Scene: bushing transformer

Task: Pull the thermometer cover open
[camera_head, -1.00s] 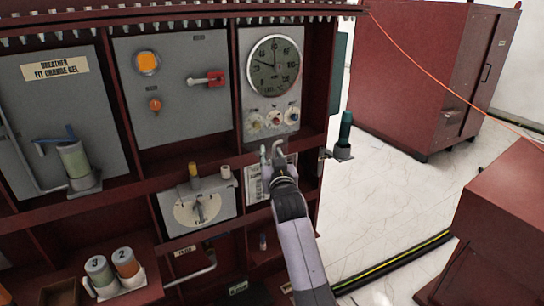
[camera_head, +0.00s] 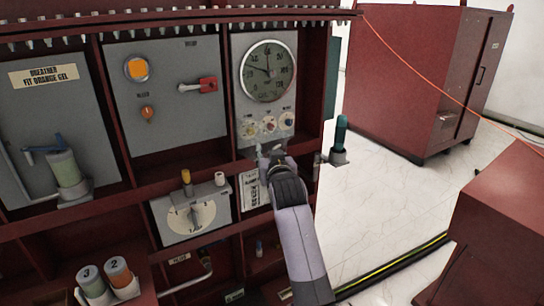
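The thermometer (camera_head: 268,70) is a round white-rimmed dial with a dark face, on a grey panel at the upper middle of the head view. Its round cover looks closed over the face. My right gripper (camera_head: 270,150) is below the dial and the three small knobs, in front of the panel's lower edge. Its two fingertips point up and look apart, with nothing seen between them. It is clear of the dial. My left gripper is not in view.
Three small knobs (camera_head: 269,125) sit under the dial. A red-handled switch (camera_head: 199,86) is on the panel to the left. A dark green cylinder (camera_head: 341,133) stands to the right. A red cabinet (camera_head: 405,80) stands behind, with open floor between.

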